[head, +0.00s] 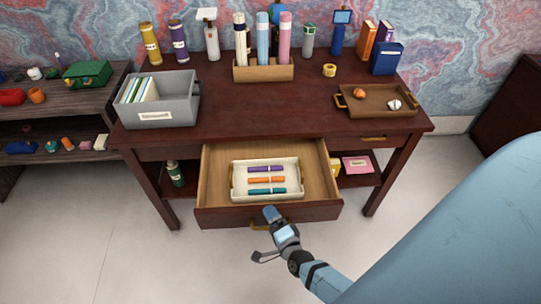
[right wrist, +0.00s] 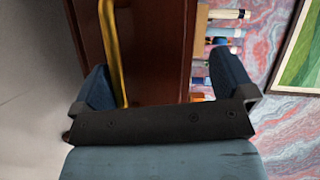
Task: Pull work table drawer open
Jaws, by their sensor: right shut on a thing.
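The work table (head: 300,105) is dark reddish wood. Its drawer (head: 215,165) stands well out from the table front, with its light wood inside showing. A brass bar handle (head: 257,225) is on the drawer front; it also shows in the right wrist view (right wrist: 113,50), between the fingers and close to the left one. My right gripper (head: 271,216) is at the drawer front and shut on the handle, which it partly hides in the head view. It also shows in the right wrist view (right wrist: 160,85). My left gripper is not in view.
Inside the drawer lies a cream tray (head: 236,183) with purple, orange and teal markers. A grey file bin (head: 186,112) and a brown tray (head: 375,109) stand on the tabletop. A shelf unit (head: 58,108) is at left. The floor before the drawer is clear.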

